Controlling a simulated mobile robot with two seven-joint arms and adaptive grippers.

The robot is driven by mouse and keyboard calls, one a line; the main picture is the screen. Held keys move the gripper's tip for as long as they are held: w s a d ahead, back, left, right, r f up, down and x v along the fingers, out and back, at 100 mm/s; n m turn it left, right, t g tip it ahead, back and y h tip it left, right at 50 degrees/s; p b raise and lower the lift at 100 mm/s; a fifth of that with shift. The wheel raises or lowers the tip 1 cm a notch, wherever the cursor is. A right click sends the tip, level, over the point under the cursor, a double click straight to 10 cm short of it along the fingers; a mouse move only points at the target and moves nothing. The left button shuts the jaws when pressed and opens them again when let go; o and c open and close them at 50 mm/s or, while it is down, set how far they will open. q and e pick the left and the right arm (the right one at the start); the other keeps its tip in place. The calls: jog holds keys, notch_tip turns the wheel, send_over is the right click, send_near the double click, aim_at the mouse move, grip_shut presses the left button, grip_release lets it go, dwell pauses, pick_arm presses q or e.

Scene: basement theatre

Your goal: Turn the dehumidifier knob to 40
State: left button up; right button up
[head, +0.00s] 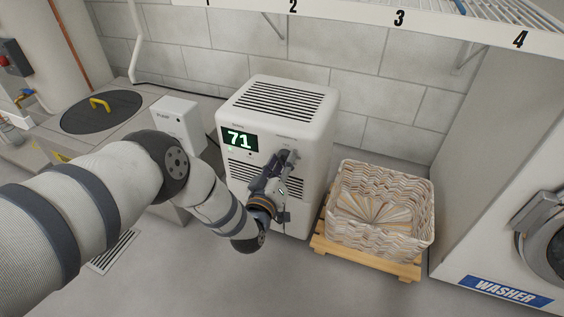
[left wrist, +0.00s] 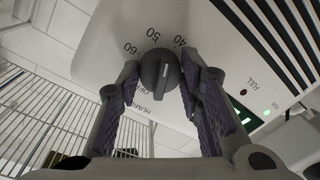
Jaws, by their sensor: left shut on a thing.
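The dehumidifier (head: 316,135) is a white upright unit with a green display reading 71. Its dark round knob (left wrist: 158,72) shows in the left wrist view, with 60, 50 and 40 printed around its upper side in that picture. In the head view my left gripper (head: 288,158) covers the knob. My right gripper is out of view.
A woven basket (head: 412,215) on a wooden pallet (head: 365,259) stands close to the right. A wire shelf (head: 360,17) runs above. A white box (head: 178,117) and a lidded pit (head: 100,112) are to the left, a washer (head: 515,235) at far right.

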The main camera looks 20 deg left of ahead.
pick_arm(q)
jog(key=m, duration=0.4)
jog(key=shift+a, duration=0.1)
jog(key=shift+m, duration=0.5)
jog(key=o, duration=1.2)
jog(key=s, duration=1.2)
jog(key=shift+d, duration=0.25)
